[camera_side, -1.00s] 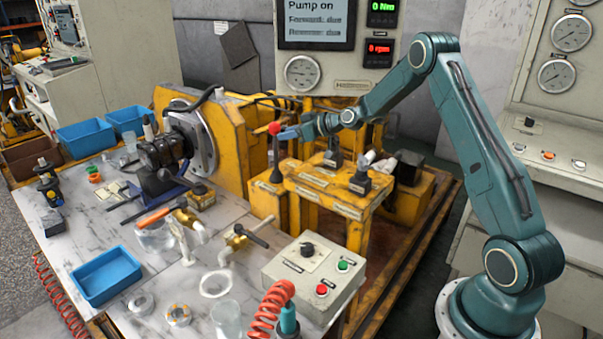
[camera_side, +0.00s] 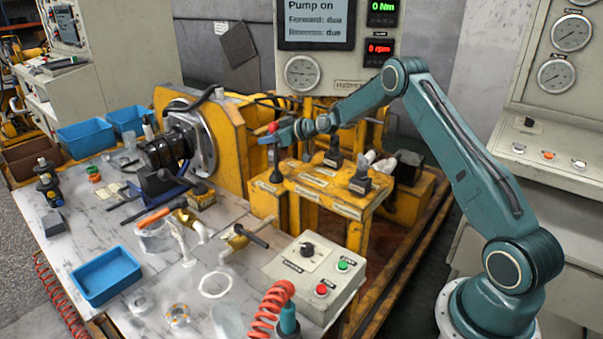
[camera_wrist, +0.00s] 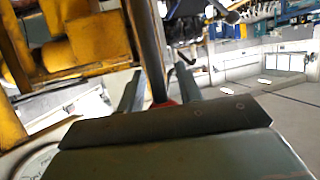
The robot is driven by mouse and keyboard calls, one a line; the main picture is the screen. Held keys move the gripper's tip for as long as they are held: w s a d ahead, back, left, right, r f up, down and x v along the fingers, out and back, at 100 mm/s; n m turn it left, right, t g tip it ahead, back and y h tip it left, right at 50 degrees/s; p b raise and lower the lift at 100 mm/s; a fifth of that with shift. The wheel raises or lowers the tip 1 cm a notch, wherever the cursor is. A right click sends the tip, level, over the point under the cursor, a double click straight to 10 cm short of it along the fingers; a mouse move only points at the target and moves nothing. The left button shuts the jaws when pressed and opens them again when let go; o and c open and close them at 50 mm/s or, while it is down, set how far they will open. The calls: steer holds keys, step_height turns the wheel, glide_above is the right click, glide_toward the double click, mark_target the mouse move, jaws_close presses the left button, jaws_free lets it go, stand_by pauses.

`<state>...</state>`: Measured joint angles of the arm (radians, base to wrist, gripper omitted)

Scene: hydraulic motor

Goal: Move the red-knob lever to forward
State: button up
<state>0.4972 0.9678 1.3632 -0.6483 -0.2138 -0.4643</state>
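The red-knob lever has a red knob (camera_side: 272,127) on a dark shaft (camera_side: 276,160) with a black boot, standing upright on the left end of the yellow valve stand (camera_side: 330,190). My gripper (camera_side: 270,139) is at the lever just below the knob, its fingers covering the upper shaft in the side view. In the wrist view my gripper (camera_wrist: 160,88) has its fingers apart, with the dark shaft (camera_wrist: 146,45) between them and gaps on both sides. Part of the red knob (camera_wrist: 166,103) shows near the gripper body; the rest is hidden.
A yellow plate with the motor (camera_side: 163,153) stands left. The screen (camera_side: 318,18) reads "Pump on", "Forward: due"; the meters read 0 Nm and 0 rpm. A control box (camera_side: 312,270) sits in front.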

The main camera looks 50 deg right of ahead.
steer(key=c, duration=0.6)
steer(key=shift+r, duration=0.2)
jaws_close()
steer(key=shift+w+d+m+y, duration=0.1)
steer(key=shift+d+m+y, duration=0.65)
steer(key=shift+d, duration=0.8)
steer(key=o, duration=0.6)
jaws_free()
steer(key=shift+f, duration=0.1)
steer(key=shift+f, duration=0.1)
